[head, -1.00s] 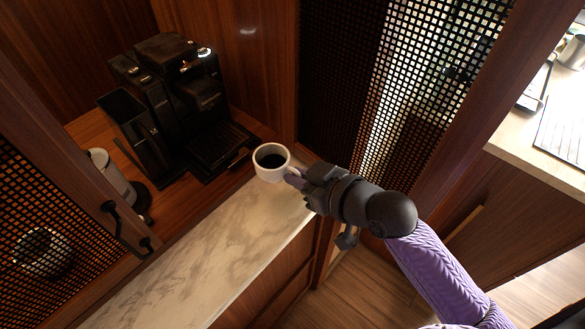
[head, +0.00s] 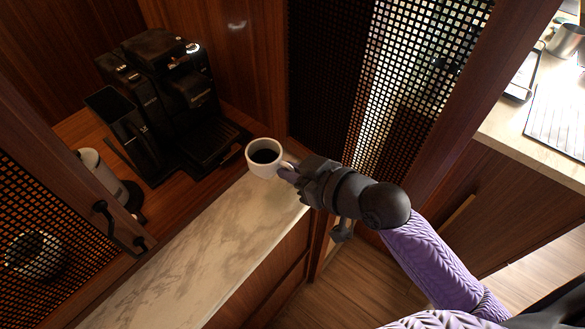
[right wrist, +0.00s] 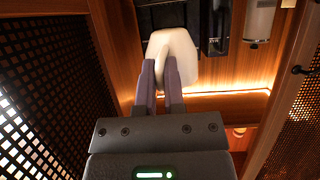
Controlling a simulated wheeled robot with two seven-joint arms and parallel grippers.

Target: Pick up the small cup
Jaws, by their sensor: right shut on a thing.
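The small cup (head: 262,163) is white, upright and holds dark liquid. In the head view it is at the far end of the marble counter (head: 215,225), in front of the coffee machine. My right gripper (head: 287,171) comes in from the right and is shut on the cup's handle. In the right wrist view the cup (right wrist: 172,55) is at the tips of the two purple fingers (right wrist: 165,78), with the handle between them. Whether the cup touches the counter is hard to tell. My left gripper is not in view.
A black coffee machine (head: 178,95) stands in the wooden niche behind the cup. A white and dark container (head: 105,178) stands to its left. Perforated door panels (head: 40,215) flank the niche. A desk (head: 510,130) with a metal jug (head: 566,42) is at the far right.

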